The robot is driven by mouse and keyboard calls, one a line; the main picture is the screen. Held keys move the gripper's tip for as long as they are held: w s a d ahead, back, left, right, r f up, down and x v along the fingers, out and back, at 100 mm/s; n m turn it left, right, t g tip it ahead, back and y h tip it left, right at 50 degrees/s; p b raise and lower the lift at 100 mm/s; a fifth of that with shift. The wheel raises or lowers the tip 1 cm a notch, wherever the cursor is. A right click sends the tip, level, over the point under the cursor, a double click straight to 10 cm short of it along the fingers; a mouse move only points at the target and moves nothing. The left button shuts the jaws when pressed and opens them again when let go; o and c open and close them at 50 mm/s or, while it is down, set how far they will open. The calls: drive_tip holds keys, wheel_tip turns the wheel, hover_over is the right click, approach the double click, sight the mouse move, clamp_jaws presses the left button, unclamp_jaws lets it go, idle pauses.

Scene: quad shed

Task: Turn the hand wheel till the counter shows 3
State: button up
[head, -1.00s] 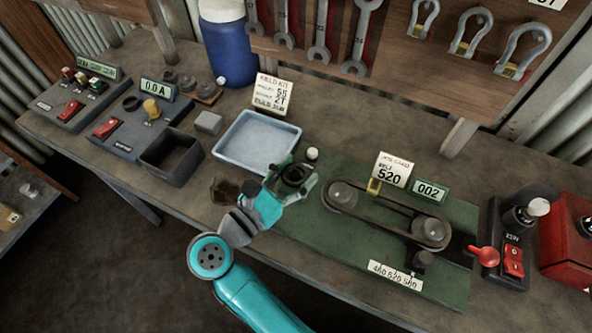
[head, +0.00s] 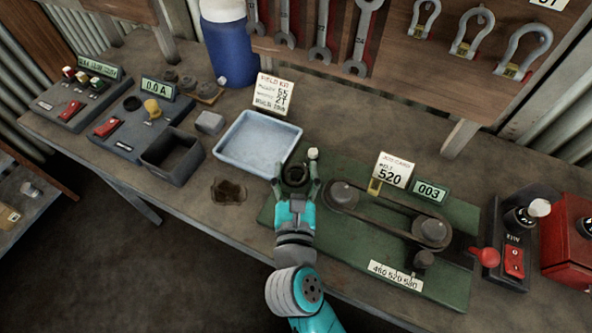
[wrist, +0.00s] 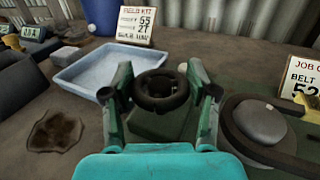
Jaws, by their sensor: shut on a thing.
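The counter (head: 431,191) at the back of the green board reads 003 in the head view. The dark hand wheel (head: 296,175) sits at the left end of the board, and it also shows in the wrist view (wrist: 161,91). A pale knob (head: 312,153) stands at the wheel's far right side. My gripper (head: 297,180) reaches in from the front, with one finger on each side of the wheel. In the wrist view my gripper (wrist: 161,92) is shut on the wheel. The exact finger contact is hard to make out.
A belt on two pulleys (head: 432,231) lies right of the wheel, with a job card (head: 393,170) reading 520 behind it. A pale blue tray (head: 257,146) stands left of the wheel. A dark stain (head: 229,191) marks the bench. A red knob (head: 485,258) is at the right.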

drive_tip(key=shift+n+y, duration=0.6)
drive_tip(key=shift+y, duration=0.3)
drive_tip(key=o, duration=1.2)
drive_tip(key=shift+s, duration=0.1)
drive_tip(key=s, duration=0.4)
drive_tip(key=s+d, duration=0.1)
drive_tip(key=s, duration=0.2)
drive_tip(key=s+d, duration=0.1)
drive_tip(key=s, duration=0.3)
drive_tip(key=shift+s+d, duration=0.15)
drive_tip(key=shift+s, duration=0.15)
